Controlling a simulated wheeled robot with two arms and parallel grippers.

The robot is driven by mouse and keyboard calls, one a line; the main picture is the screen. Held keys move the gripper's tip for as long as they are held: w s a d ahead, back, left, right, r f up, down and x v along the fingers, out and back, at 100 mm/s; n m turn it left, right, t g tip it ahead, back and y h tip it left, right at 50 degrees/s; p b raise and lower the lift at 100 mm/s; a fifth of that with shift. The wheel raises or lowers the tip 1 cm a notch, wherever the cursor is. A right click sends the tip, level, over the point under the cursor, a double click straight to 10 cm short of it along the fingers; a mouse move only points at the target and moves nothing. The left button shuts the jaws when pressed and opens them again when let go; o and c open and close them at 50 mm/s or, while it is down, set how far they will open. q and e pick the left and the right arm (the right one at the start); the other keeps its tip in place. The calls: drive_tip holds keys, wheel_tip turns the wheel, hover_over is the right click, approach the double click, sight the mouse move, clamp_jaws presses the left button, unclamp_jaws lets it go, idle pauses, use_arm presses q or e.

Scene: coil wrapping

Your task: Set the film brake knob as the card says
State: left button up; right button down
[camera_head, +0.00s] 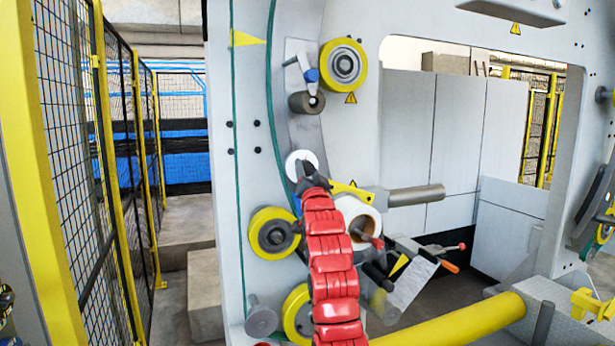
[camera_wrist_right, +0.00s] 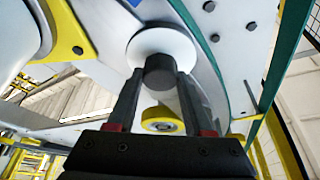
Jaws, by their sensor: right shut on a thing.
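The film brake knob (camera_wrist_right: 160,73) is a dark round cap in front of a white disc (camera_wrist_right: 158,45) in the right wrist view. In the head view the white disc (camera_head: 297,160) shows on the grey machine panel, and the knob is mostly hidden by my gripper. My right gripper (camera_head: 306,172) is at the disc, on the end of the red arm. Its two fingers (camera_wrist_right: 158,95) are shut on the knob from both sides. No setting mark is readable. A pale sheet (camera_head: 411,284) hangs at lower right; whether it is the card cannot be told. My left gripper is not in view.
Yellow rollers (camera_head: 343,64) (camera_head: 273,233) stick out of the panel near the knob. A white film roll (camera_head: 352,222) is just right of my arm. A yellow bar (camera_head: 455,318) crosses the lower right. A mesh fence (camera_head: 88,180) stands at left.

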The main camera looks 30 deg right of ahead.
drive_tip(key=shift+m, duration=0.4)
drive_tip(key=shift+c, duration=1.4)
unclamp_jaws()
drive_tip(key=b+v, duration=0.6)
drive_tip(key=v, duration=1.1)
drive_tip(key=shift+s+a, duration=0.15)
drive_tip(key=shift+s, duration=0.05)
